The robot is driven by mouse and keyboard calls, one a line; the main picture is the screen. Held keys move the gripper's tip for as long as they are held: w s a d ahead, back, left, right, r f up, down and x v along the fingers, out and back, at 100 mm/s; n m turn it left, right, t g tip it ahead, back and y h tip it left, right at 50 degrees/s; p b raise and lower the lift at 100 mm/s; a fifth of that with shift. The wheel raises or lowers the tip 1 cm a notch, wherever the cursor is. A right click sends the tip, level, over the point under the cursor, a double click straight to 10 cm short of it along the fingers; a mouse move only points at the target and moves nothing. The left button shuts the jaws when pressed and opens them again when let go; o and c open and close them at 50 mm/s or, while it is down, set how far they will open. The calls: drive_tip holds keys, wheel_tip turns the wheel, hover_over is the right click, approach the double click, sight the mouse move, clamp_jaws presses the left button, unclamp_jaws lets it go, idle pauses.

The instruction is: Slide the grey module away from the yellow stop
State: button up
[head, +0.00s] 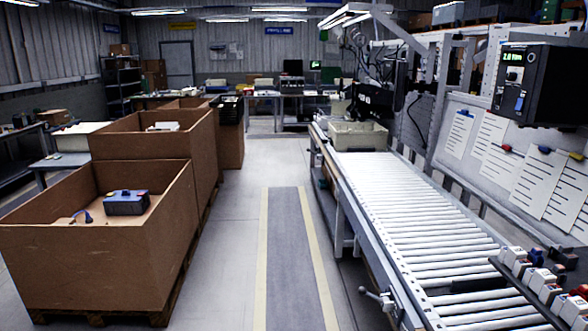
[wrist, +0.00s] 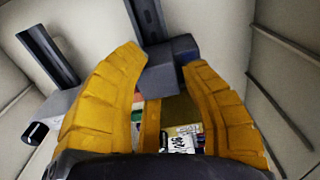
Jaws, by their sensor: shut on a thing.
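In the wrist view, my gripper (wrist: 166,62) has its two thick yellow fingers closed in around a dark grey block, which I take to be the grey module (wrist: 172,72). The block shows between and just beyond the fingertips, next to a dark slotted rail (wrist: 147,18). A narrow yellow upright piece (wrist: 151,125) shows between the fingers, below the block in the picture; I cannot tell surely whether it is the yellow stop. The fingers hide parts of the block's sides. Neither the module nor my gripper can be made out in the head view.
In the wrist view, a second dark rail (wrist: 48,52) and a grey fitting (wrist: 58,106) lie left of the fingers, against pale panels. The head view shows a roller conveyor (head: 400,200) at right, large brown cartons (head: 90,255) at left and a clear aisle (head: 285,260) between.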

drive_tip(key=shift+s+a+f+b, duration=0.15)
drive_tip(key=shift+a+b, duration=0.2)
drive_tip(key=shift+a, duration=0.15)
drive_tip(key=shift+s+a+f+b, duration=0.1)
drive_tip(key=shift+a+f+b, duration=0.05)
drive_tip(key=shift+a+b, duration=0.25)
idle(2.1)
drive_tip(key=o, duration=1.2)
drive_tip(key=shift+w+d+r, duration=0.1)
drive_tip(key=shift+d, duration=0.05)
drive_tip(key=shift+r, duration=0.15)
drive_tip(key=shift+r, duration=0.3)
drive_tip(key=shift+r+p, duration=0.4)
drive_tip(key=shift+r, duration=0.25)
